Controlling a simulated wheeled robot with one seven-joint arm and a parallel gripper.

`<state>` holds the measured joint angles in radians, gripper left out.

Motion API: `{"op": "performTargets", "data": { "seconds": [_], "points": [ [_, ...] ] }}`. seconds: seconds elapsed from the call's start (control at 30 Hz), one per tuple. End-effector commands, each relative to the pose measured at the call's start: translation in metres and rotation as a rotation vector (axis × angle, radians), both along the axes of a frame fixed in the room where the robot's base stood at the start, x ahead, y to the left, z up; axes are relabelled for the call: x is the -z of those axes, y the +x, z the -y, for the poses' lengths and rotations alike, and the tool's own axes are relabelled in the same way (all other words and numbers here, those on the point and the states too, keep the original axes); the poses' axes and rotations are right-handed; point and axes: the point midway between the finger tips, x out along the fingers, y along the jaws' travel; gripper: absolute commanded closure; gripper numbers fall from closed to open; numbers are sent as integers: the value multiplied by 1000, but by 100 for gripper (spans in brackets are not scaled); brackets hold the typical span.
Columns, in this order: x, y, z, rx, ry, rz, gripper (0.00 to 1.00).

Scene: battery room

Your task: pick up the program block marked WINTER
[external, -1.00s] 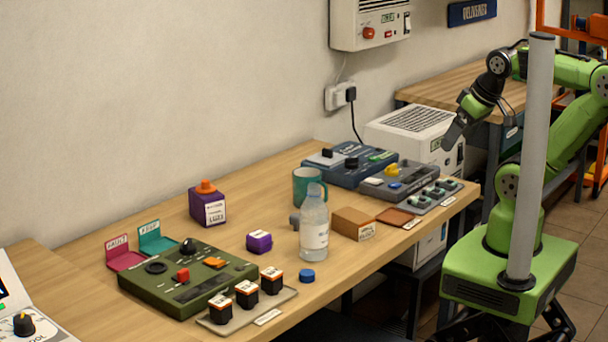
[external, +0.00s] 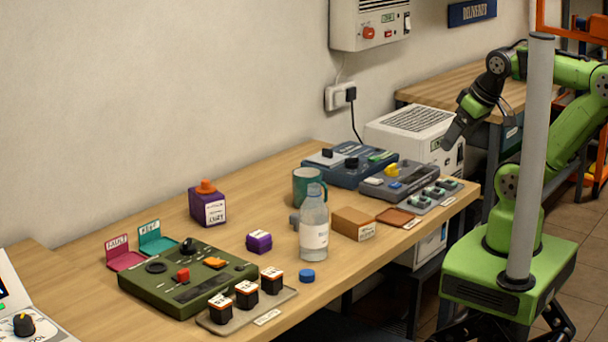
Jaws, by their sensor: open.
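No block's marking is sharp enough to read as WINTER, so I cannot tell which one it is. Three black blocks with orange edges and white labels stand on a beige tray (external: 228,324) at the front: a left one (external: 220,311), a middle one (external: 247,296) and a right one (external: 271,282). A purple block (external: 259,242) with a white top label sits alone mid-table. Several small dark blocks with pale green tops (external: 427,194) stand on a grey tray (external: 450,201) at the right end. My gripper (external: 449,143) is open and empty, in the air above the table's right end, apart from all blocks.
A clear bottle (external: 314,230), a blue cap (external: 307,276), a teal mug (external: 302,185) and a cardboard box (external: 352,225) stand mid-table. A green control panel (external: 160,287) lies left; blue (external: 345,172) and grey (external: 374,187) devices lie right. A purple container (external: 207,208) stands near the wall.

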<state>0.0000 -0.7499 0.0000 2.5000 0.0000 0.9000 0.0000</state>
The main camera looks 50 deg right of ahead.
Motion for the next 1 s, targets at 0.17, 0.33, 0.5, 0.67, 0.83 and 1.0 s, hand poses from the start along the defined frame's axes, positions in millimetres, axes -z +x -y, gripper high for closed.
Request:
{"op": "performTargets", "data": {
  "seconds": [0.17,0.33,0.5,0.67,0.83,1.0],
  "points": [
    [0,0,0,0,0,0,26],
    [0,0,0,0,0,0,26],
    [-19,1,0,0,0,6,26],
    [-59,18,-8,-52,-39,1,26],
    [-82,76,-46,-261,-146,6,26],
    [-93,147,-108,-548,-199,27,26]
  ]
}}
